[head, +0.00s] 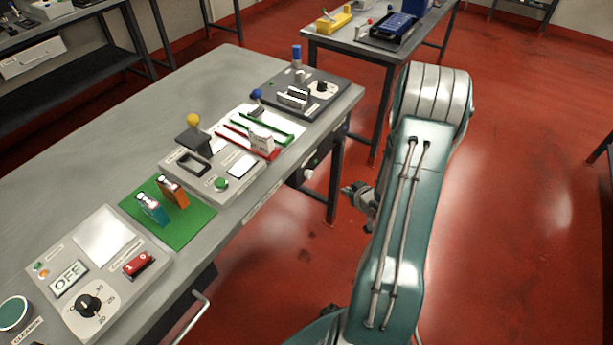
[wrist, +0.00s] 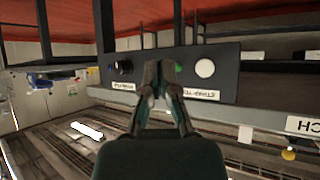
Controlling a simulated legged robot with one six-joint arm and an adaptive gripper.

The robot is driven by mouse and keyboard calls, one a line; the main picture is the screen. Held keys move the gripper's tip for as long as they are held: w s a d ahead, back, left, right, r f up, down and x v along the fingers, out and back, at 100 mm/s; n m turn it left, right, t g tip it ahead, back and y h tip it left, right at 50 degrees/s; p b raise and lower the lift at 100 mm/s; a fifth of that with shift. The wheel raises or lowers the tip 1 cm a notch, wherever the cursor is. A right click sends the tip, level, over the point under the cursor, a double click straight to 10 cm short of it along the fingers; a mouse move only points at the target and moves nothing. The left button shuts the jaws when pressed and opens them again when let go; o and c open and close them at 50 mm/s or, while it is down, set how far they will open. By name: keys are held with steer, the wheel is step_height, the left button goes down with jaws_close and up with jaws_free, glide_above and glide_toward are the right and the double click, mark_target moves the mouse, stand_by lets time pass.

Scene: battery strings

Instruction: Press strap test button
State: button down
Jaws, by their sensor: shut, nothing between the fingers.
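In the wrist view a dark panel (wrist: 225,73) carries a round white button (wrist: 205,68). A white label (wrist: 201,94) beside the button appears to read "STRAP TEST", upside down. My gripper (wrist: 161,66) is shut and empty. In that view its fingertips overlap the panel to the left of the white button, and I cannot tell whether they touch it. In the head view my gripper (head: 360,194) is off the front edge of the workbench, right of a small white round part (head: 308,174) under the bench top.
A black knob (wrist: 124,67) and a small green light (wrist: 178,68) share the panel. The grey workbench (head: 200,90) holds several test units and a green mat (head: 190,228). A second bench (head: 350,50) stands behind. Red floor is clear on the right.

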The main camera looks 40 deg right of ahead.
mark_target(310, 174)
steer(key=w+a, duration=0.4)
steer(key=w, duration=0.4)
stand_by(0.5)
steer(key=shift+w+r, duration=0.1)
steer(key=shift+d, duration=0.25)
steer(key=shift+a, duration=0.25)
steer(key=shift+d, duration=0.15)
stand_by(0.4)
steer(key=shift+w+a, duration=0.3)
steer(key=shift+w, duration=0.05)
